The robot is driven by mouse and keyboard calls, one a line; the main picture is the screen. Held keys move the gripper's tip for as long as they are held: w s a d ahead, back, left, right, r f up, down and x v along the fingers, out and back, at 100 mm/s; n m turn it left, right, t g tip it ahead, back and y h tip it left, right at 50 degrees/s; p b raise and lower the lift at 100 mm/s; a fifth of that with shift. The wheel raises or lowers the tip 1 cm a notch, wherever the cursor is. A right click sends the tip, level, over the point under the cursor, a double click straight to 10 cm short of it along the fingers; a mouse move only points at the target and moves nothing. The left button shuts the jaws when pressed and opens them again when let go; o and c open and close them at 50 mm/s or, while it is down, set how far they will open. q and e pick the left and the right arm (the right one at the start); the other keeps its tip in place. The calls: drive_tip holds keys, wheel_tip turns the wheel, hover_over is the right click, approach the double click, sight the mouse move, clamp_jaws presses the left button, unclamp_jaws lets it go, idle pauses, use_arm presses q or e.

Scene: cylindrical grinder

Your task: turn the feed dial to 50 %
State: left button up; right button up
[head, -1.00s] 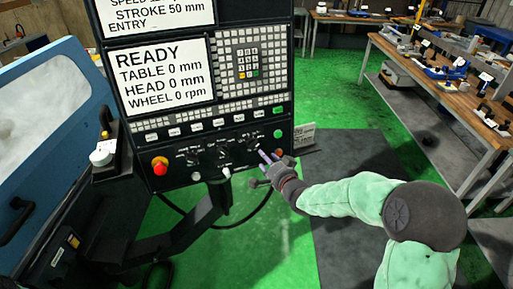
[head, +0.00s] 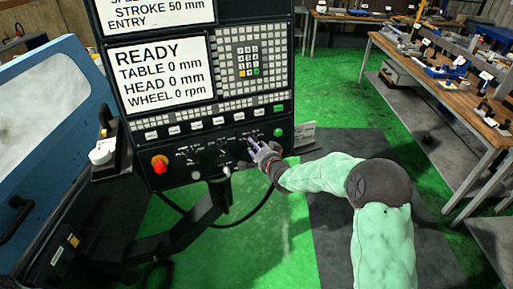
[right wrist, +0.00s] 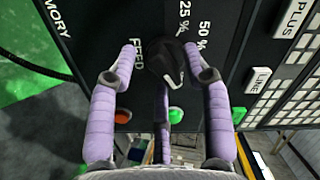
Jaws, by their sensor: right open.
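The feed dial (right wrist: 165,62) is a black round knob with a white mark, on the dark control panel. In the right wrist view the labels FEED, 25 % and 50 % stand around its far side; I cannot tell which value its mark points at. My right gripper (right wrist: 164,66) is open, with purple-padded fingers on both sides of the dial and a third finger below it. I cannot tell whether they touch it. In the head view my right gripper (head: 258,150) is at the panel's lower right and mostly hides the dial. My left gripper is out of view.
The panel's screen (head: 158,75) reads READY, with table, head and wheel at 0. A red button (head: 159,166) is at the panel's lower left, a green button (head: 278,133) just right of my gripper. A wooden bench (head: 440,80) stands at the right.

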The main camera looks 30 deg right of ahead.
clamp_jaws()
drive_tip(key=shift+d+r+n+h+b, duration=0.15)
drive_tip(key=shift+n+b, duration=2.1)
drive_tip(key=shift+n, duration=1.55)
drive_tip(key=shift+r+n+h+b, duration=0.15)
drive_tip(key=shift+n+b, duration=2.1)
drive_tip(key=shift+n, duration=1.55)
